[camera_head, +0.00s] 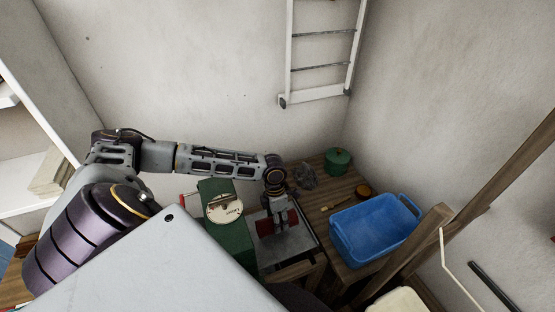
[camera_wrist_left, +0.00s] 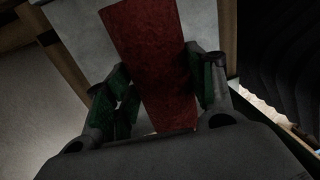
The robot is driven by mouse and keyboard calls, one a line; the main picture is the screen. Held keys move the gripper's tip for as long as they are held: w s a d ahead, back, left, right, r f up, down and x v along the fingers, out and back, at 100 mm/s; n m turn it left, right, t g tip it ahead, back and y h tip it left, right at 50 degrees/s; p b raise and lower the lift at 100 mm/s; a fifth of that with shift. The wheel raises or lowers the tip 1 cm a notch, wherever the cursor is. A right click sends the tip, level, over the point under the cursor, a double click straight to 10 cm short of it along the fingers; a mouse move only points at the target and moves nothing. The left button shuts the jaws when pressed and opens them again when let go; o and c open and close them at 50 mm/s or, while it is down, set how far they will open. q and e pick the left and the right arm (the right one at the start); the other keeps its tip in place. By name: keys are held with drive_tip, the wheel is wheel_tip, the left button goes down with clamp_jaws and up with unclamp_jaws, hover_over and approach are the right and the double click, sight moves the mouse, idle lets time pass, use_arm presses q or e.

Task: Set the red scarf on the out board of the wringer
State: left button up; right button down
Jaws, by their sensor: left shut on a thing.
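The red scarf (camera_head: 265,228) is a dark red folded strip. My left gripper (camera_head: 278,220) points down and is shut on it, just right of the green wringer (camera_head: 230,238) with its round pale dial. The scarf is over the grey out board (camera_head: 296,246); I cannot tell whether it touches the board. In the left wrist view the scarf (camera_wrist_left: 150,60) runs between the two fingers of the gripper (camera_wrist_left: 165,92), with the pale board (camera_wrist_left: 85,22) behind it. My right gripper is not in view.
A blue basin (camera_head: 375,232) stands on the wooden bench (camera_head: 318,212) to the right. Behind the board are a grey crumpled thing (camera_head: 306,177), a green lidded pot (camera_head: 338,160) and a small brown round item (camera_head: 363,190). A white rack (camera_head: 322,65) hangs on the wall.

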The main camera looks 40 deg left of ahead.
use_arm(q)
drive_tip(key=shift+f+p, duration=0.3)
drive_tip(key=shift+f, duration=1.55)
drive_tip(key=shift+f, duration=0.15)
drive_tip(key=o, duration=1.2)
drive_tip(key=shift+c, duration=0.2)
drive_tip(key=shift+w+a+r+b, duration=0.15)
drive_tip(key=shift+a+r+b, duration=0.2)
drive_tip(key=shift+r, duration=1.7)
drive_tip(key=shift+w+a+r+b, duration=0.1)
drive_tip(key=shift+a+r+b, duration=0.15)
drive_tip(key=shift+r, duration=1.75)
drive_tip(key=shift+w+a+r+b, duration=0.15)
drive_tip(key=shift+a+r+b, duration=0.2)
drive_tip(key=shift+r, duration=1.7)
drive_tip(key=shift+d, duration=0.1)
